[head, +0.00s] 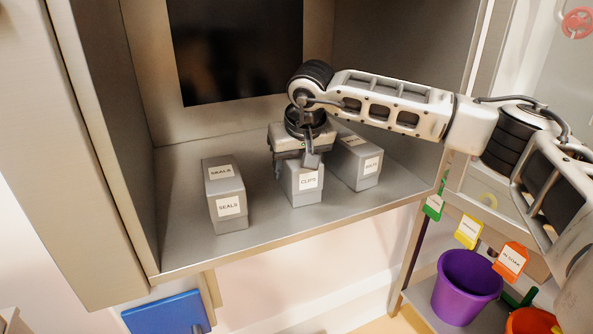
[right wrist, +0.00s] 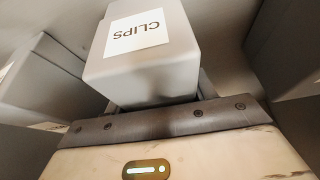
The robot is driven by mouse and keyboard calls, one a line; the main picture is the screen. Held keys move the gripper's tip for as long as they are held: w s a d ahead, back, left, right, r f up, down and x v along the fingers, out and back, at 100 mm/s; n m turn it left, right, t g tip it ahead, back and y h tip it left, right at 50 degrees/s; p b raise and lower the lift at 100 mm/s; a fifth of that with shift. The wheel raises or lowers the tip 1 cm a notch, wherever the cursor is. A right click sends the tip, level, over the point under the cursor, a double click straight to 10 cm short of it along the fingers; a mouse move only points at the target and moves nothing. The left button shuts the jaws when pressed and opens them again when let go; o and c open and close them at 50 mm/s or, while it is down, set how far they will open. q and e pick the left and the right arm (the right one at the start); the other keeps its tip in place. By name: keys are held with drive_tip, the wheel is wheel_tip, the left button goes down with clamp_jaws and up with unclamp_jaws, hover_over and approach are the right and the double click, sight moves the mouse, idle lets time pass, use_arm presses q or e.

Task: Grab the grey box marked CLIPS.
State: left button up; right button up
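The grey box marked CLIPS (head: 303,186) stands in the middle of the cabinet shelf, its label facing front. My right gripper (head: 308,160) is over it from above, with its fingers down at the box's sides. In the right wrist view the CLIPS box (right wrist: 145,65) fills the space in front of the gripper (right wrist: 160,95). Slivers of the fingers show close beside the box, but whether they press on it cannot be told. My left gripper is not in view.
Cabinet walls enclose the shelf (head: 175,240). A purple bucket (head: 466,285) sits lower right.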

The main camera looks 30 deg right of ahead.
drive_tip(key=c, duration=0.3)
drive_tip(key=shift+r, duration=0.1)
